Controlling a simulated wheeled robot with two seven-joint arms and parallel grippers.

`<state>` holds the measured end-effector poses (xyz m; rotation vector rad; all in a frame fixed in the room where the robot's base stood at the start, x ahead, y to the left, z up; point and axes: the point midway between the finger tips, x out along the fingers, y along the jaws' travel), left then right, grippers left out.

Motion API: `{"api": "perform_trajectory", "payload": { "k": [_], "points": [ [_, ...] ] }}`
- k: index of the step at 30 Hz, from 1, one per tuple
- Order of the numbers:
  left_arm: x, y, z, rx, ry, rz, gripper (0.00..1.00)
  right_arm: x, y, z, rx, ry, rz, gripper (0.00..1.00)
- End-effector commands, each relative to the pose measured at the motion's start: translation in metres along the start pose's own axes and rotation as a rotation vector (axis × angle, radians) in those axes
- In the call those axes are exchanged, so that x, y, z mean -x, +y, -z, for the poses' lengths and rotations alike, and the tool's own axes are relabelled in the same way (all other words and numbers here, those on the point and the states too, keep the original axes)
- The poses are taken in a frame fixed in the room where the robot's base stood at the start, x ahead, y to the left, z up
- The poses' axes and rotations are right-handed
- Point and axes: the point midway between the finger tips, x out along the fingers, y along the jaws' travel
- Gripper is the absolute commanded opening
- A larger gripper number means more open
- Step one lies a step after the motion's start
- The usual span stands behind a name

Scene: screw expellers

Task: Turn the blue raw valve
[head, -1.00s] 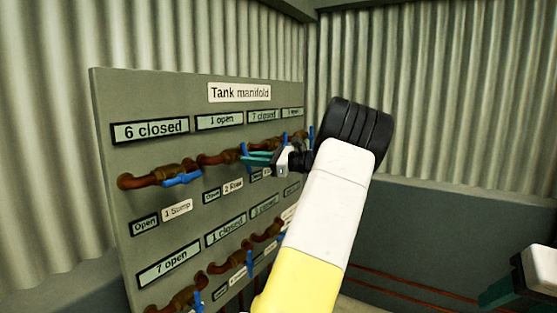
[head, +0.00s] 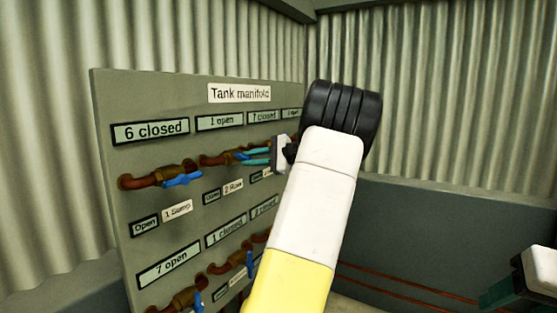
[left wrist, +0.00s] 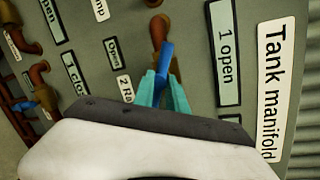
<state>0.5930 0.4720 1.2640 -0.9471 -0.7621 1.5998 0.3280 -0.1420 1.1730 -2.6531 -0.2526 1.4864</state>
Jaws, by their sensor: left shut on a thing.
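The tank manifold panel (head: 125,95) carries rows of pipes with blue valve handles. The blue valve handle (left wrist: 165,60) above the "2 Raw" label (left wrist: 124,88) sits between the teal fingers of my left gripper (left wrist: 163,88), which is shut on it. In the head view this gripper (head: 252,156) reaches the second valve of the top row, under the "1 open" display (head: 219,122). Its fingers hide much of the handle there. My right gripper (head: 495,296) shows only partly at the lower right edge, apart from the panel.
Another blue valve handle (head: 183,180), under the "6 closed" display (head: 150,131), is left of my gripper. A lower row has more valves (head: 250,264) close below. My left arm covers the panel's right side. Corrugated walls (head: 440,90) stand behind.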

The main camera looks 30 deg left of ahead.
Motion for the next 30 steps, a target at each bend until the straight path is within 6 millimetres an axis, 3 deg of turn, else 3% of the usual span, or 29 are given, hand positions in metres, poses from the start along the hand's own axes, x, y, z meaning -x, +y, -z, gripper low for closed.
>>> {"api": "perform_trajectory", "payload": {
  "k": [15, 30],
  "points": [
    [-0.0002, 0.0018, -0.0023, 0.373, 0.1, -0.034, 0.0, 0.0, 0.0, 0.0, 0.0, 0.0, 0.0, 0.56],
    [-0.0001, 0.0025, -0.0022, 0.476, 0.128, -0.043, 0.0, 0.0, 0.0, 0.0, 0.0, 0.0, 0.0, 0.56]
  ]
}}
